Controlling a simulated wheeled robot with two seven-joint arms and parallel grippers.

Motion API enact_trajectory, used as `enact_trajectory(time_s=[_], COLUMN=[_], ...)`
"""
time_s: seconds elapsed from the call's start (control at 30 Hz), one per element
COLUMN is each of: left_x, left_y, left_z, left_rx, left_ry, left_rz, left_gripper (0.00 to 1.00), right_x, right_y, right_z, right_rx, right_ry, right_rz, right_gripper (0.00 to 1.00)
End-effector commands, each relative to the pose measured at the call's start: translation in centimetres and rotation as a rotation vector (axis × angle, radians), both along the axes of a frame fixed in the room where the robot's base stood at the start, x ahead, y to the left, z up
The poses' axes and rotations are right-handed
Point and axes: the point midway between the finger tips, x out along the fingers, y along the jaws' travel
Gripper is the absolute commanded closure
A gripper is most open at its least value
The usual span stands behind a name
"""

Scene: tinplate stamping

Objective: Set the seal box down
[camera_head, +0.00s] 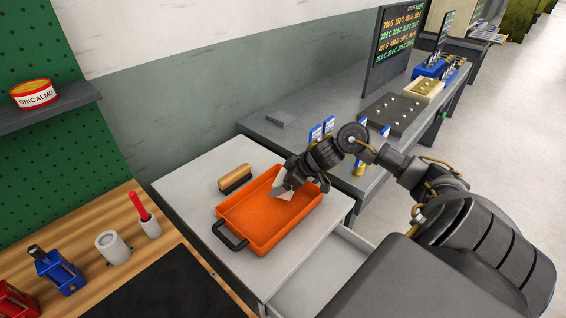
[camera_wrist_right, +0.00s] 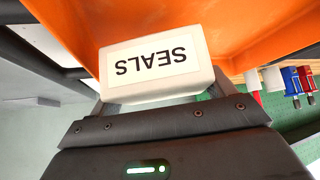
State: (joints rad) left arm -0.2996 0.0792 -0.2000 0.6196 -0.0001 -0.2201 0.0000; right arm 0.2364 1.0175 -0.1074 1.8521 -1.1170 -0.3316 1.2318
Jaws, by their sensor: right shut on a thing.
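The seal box (camera_wrist_right: 155,62) is a small pale box with a label reading SEALS. My right gripper (camera_wrist_right: 160,98) is shut on it, and the box sits between the fingers in the right wrist view. In the head view the right gripper (camera_head: 285,187) is over the orange tray (camera_head: 240,232), with the white box partly hidden below it. I cannot tell whether the box touches the tray floor. The tray has a black handle and stands on a light grey cabinet top. My left gripper is not in view.
A wood-and-black block (camera_head: 235,178) lies beside the tray. An open drawer (camera_head: 325,275) juts out below the cabinet top. A wooden bench with a black mat (camera_head: 160,290) is at the left. A grey bench (camera_head: 265,130) with a display board stands behind.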

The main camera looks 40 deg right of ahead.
Motion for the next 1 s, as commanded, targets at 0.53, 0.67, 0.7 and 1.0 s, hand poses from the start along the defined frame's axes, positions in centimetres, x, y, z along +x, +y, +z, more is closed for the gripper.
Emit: enact_trajectory(time_s=[0.53,0.67,0.7,1.0], left_x=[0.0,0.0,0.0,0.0], left_y=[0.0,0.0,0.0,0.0], left_z=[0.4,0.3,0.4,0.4], left_rx=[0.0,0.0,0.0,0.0], left_ry=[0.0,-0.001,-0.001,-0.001], left_rz=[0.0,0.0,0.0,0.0], left_gripper=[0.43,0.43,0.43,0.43], right_x=[0.2,0.1,0.1,0.1], right_y=[-0.2,-0.2,-0.2,-0.1], right_z=[-3.3,-3.7,-3.7,-3.6], right_rx=[-0.001,0.0,0.0,0.0], right_ry=[0.0,0.001,0.002,0.001], right_rz=[-0.001,-0.001,-0.001,0.0], right_gripper=[0.46,0.46,0.13,0.09])
